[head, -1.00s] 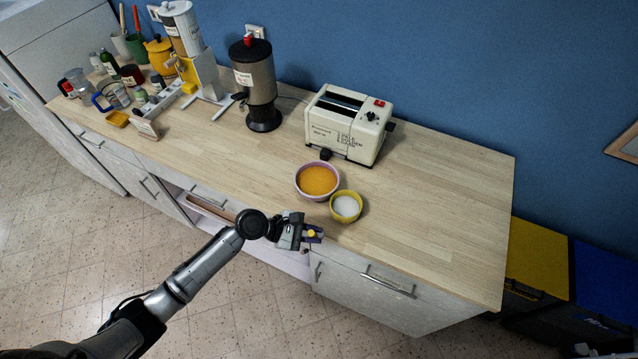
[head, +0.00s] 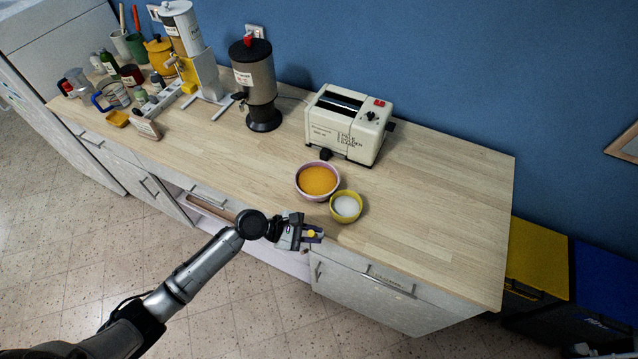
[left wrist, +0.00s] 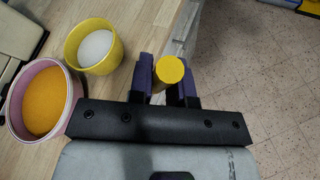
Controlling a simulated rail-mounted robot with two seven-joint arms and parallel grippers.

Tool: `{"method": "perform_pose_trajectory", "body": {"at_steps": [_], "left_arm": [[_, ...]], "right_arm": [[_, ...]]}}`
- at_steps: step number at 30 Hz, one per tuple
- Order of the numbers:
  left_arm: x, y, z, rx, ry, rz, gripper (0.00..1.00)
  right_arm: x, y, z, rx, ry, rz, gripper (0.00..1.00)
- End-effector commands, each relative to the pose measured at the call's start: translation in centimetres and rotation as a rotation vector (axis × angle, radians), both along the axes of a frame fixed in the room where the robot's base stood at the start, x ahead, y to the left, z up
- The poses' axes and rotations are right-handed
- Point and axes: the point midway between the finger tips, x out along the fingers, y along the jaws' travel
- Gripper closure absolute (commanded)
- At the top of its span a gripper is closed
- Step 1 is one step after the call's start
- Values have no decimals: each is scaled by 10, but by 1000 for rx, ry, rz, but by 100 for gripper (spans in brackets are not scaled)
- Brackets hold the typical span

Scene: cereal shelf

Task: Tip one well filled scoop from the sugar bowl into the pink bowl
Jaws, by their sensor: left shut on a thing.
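The pink bowl (head: 299,191) stands on the counter and holds orange grains; it also shows at the left of the left wrist view (left wrist: 73,98). The yellow sugar bowl (head: 345,217) stands close beside it, nearer the front edge, with white sugar inside; it also shows in the left wrist view (left wrist: 110,62). My left gripper (head: 313,235) is at the counter's front edge, in front of the bowls. It is shut on a yellow round-ended piece (left wrist: 169,70), which looks like the scoop's handle. The scoop's cup is hidden. My right gripper is not in view.
A cream toaster-like machine (head: 345,125) stands behind the bowls, and a dark dispenser (head: 257,85) stands left of it. Jars and cups crowd the far left. The counter (head: 430,215) is clear right of the bowls.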

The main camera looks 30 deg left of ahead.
Motion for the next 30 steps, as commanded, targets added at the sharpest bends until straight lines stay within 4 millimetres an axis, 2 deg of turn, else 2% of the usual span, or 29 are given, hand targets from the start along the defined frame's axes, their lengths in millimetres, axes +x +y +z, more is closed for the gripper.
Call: {"method": "perform_pose_trajectory", "body": {"at_steps": [30], "left_arm": [[-19,-4,-14,36,-202,0,100]], "right_arm": [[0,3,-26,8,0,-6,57]]}}
